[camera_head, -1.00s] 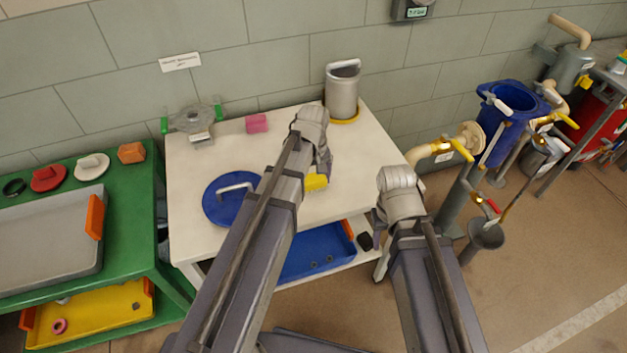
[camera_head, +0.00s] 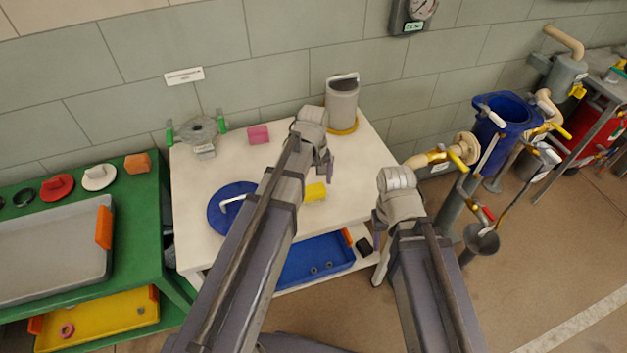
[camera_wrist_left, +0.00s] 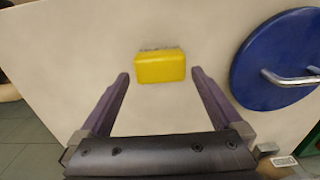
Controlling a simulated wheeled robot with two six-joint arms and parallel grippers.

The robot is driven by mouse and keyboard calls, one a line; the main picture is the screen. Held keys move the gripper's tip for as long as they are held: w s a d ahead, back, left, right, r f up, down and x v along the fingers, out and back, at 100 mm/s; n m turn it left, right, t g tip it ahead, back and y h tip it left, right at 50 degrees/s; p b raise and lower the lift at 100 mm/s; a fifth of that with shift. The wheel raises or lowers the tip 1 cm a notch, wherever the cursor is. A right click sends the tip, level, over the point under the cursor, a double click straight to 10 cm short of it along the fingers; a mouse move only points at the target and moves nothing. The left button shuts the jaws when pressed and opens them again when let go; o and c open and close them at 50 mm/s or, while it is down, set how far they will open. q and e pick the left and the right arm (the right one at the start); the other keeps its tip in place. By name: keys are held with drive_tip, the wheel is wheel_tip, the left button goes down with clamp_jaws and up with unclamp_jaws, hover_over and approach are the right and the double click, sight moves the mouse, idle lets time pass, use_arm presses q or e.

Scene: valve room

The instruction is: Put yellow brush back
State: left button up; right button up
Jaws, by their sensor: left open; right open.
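The yellow brush (camera_head: 315,192) lies on the white table (camera_head: 215,162). In the left wrist view, the yellow brush (camera_wrist_left: 160,69) shows its yellow block, with a thin grey bristle edge along the far side. My left gripper (camera_head: 326,166) is open above the table near the brush. In the left wrist view, the left gripper (camera_wrist_left: 161,75) has its fingertips apart on either side of the brush in the picture, not closed on it. My right gripper (camera_head: 377,222) is beyond the table's right front edge, away from the brush; its fingers are mostly hidden.
A blue lid (camera_head: 222,212) with a metal handle lies left of my left arm. A grey canister (camera_head: 342,100), a pink block (camera_head: 258,134) and a metal fitting (camera_head: 197,131) stand at the back. A blue tray (camera_head: 320,255) sits on the lower shelf. Pipes and valves stand right.

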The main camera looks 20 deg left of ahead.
sight(313, 189)
use_arm(q)
wheel_tip(313, 189, up, 8)
drive_tip(key=f+p, duration=0.1)
drive_tip(key=p, duration=0.5)
drive_tip(key=s+d+m+y, duration=0.1)
drive_tip(key=s+d+m, duration=0.9)
drive_tip(key=s, duration=0.4)
drive_tip(key=shift+s+d+r+m, duration=0.2)
drive_tip(key=shift+d+r+m, duration=0.05)
drive_tip(key=shift+m, duration=0.05)
